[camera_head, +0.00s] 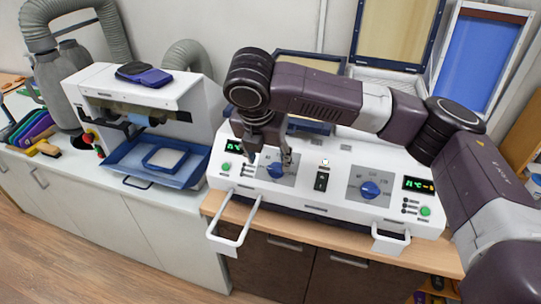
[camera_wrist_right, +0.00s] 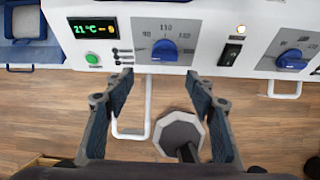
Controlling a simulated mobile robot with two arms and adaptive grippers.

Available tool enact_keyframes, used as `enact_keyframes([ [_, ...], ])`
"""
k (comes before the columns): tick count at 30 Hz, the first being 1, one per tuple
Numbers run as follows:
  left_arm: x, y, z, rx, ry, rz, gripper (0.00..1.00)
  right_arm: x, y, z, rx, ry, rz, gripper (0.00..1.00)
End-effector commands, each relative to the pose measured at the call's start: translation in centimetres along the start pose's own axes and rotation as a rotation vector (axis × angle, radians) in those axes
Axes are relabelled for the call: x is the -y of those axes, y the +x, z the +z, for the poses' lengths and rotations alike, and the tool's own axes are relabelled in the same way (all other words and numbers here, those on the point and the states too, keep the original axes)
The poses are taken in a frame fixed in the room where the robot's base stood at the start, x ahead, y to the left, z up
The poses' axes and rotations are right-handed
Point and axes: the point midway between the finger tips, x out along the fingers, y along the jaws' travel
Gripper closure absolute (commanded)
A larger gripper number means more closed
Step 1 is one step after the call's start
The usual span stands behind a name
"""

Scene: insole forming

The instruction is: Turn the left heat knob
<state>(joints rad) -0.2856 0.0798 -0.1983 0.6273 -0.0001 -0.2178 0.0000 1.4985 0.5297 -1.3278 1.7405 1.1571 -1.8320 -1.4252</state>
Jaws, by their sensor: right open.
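The left heat knob (camera_head: 275,170) is blue and sits on a grey dial plate on the front panel of the white heating machine (camera_head: 318,208). In the right wrist view the knob (camera_wrist_right: 164,50) shows just beyond and between the fingertips, under the dial numbers. My right gripper (camera_head: 267,154) is open and empty, with its fingers on either side of the knob in the picture. In the right wrist view the fingers (camera_wrist_right: 160,74) are spread wide and appear apart from the knob. My left gripper is not in view.
A right blue knob (camera_head: 369,189), a black switch (camera_head: 321,181) and green buttons share the panel. White handles (camera_head: 232,240) stick out in front. A white press with a blue tray (camera_head: 128,160) stands to the left.

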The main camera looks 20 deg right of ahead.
Motion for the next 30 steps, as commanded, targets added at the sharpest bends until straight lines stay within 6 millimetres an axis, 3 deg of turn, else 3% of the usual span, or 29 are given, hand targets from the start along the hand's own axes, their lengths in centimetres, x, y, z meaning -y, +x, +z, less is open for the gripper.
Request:
enact_keyframes([
  [4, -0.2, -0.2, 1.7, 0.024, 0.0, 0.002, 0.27, 0.6, -0.7, 1.4, 0.013, -0.017, -0.02, 0.49],
  [8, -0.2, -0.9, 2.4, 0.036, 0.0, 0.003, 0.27, 0.8, 0.5, 1.5, 0.013, -0.019, -0.025, 0.49],
  [18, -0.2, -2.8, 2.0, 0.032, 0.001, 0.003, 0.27, 0.8, 5.6, 1.6, 0.013, -0.016, -0.023, 0.49],
  [30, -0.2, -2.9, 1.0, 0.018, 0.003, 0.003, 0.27, 0.8, 7.0, 1.5, 0.015, -0.017, -0.021, 0.49],
])
